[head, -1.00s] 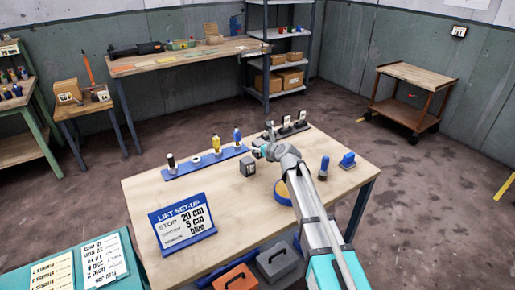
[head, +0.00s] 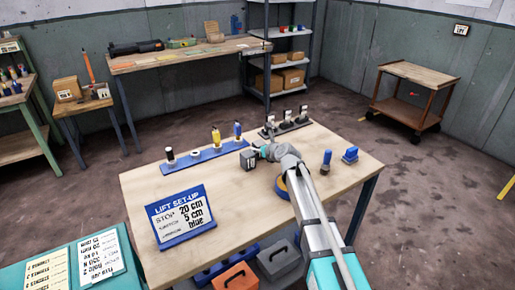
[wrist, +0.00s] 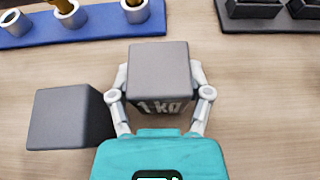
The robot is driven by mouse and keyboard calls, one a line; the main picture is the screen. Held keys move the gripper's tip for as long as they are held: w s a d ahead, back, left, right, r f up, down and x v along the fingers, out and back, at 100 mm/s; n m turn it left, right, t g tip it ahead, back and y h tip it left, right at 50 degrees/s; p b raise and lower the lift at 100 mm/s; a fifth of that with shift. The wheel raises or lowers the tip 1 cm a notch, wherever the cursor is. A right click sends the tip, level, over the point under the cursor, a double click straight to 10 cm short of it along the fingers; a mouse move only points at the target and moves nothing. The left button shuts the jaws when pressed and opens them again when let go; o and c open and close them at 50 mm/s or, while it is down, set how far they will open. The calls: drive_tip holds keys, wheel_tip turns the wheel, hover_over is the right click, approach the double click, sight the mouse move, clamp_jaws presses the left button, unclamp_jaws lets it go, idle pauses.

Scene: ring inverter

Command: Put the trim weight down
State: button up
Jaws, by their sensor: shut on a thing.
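The trim weight is a dark grey block (head: 248,159) over the middle of the workbench (head: 220,195). In the wrist view the same block (wrist: 160,68) shows a "1 kg" marking on its near side. My gripper (wrist: 160,90) is shut on it, one finger on each side.
A blue rack (head: 205,152) with several items stands behind and left. A black holder (head: 287,131) stands at the back. A sign (head: 181,215) stands front left; bare wood lies between.

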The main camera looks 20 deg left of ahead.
drive_tip(key=shift+f, duration=0.2)
idle(0.3)
drive_tip(key=o, duration=1.1)
drive_tip(key=shift+c, duration=0.2)
drive_tip(key=shift+r, duration=0.15)
drive_tip(key=shift+s+d+r, duration=0.1)
drive_tip(key=p+v, duration=0.4)
drive_tip(key=v, duration=0.6)
drive_tip(key=shift+s+d+r, duration=0.15)
drive_tip(key=shift+s+d+r+p, duration=0.2)
drive_tip(key=shift+s+d+p, duration=0.1)
drive_tip(key=shift+s+d, duration=0.15)
